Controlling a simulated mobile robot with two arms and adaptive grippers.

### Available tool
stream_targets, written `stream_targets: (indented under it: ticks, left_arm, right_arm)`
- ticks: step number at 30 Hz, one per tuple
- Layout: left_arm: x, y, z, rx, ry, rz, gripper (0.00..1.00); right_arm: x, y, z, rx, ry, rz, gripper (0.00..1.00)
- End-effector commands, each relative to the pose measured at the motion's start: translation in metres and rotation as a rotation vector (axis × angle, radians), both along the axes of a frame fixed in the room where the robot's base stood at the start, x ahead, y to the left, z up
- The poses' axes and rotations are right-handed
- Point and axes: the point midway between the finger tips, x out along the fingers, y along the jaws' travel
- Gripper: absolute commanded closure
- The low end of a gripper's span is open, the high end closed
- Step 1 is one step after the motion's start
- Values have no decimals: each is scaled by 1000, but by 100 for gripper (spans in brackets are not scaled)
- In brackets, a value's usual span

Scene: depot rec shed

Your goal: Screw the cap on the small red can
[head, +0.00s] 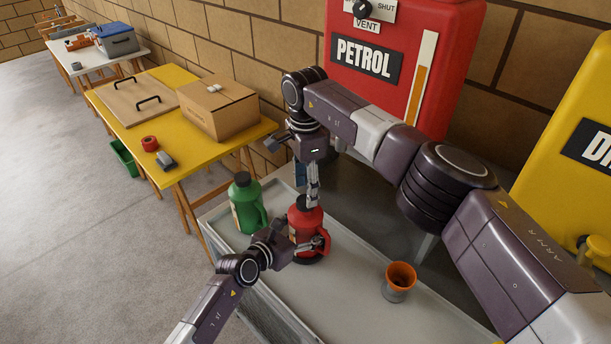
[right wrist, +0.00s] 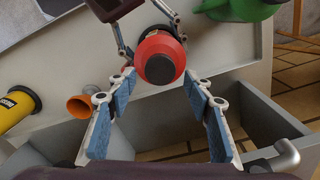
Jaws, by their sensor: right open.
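The small red can (head: 303,220) stands upright on the grey bench top, with a handle on its right side. A black cap (head: 304,202) sits on its top; I cannot tell how tight it is. In the right wrist view the dark cap (right wrist: 160,69) shows end-on over the red can (right wrist: 158,45). My left gripper (head: 308,246) is low at the can with fingers on both sides, seemingly closed on its body. My right gripper (head: 312,193) points down just above the cap. In its wrist view the blue-padded fingers (right wrist: 160,85) are apart, with nothing gripped between them.
A green can (head: 246,206) stands left of the red one on the bench (head: 350,290). An orange funnel-like cup (head: 399,276) stands to the right. A red petrol tank (head: 400,60) and a yellow tank (head: 575,150) rise behind. A yellow table (head: 195,160) holds a cardboard box (head: 220,108).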

Motion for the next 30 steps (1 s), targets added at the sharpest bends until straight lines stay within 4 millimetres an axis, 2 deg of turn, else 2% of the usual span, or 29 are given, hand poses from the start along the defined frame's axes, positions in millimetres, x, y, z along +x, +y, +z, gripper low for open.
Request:
stream_targets:
  ticks: [3,7,19,30]
  left_arm:
    - [-1,0,-2,1,3,-1,100]
    - [-1,0,-2,1,3,-1,100]
    - [-1,0,-2,1,3,-1,100]
    - [-1,0,-2,1,3,-1,100]
  right_arm:
    - [-1,1,-18,1,3,1,53]
    - [0,0,-30,1,0,0,53]
    - [0,0,-36,1,0,1,54]
    - [0,0,-35,0,-1,1,95]
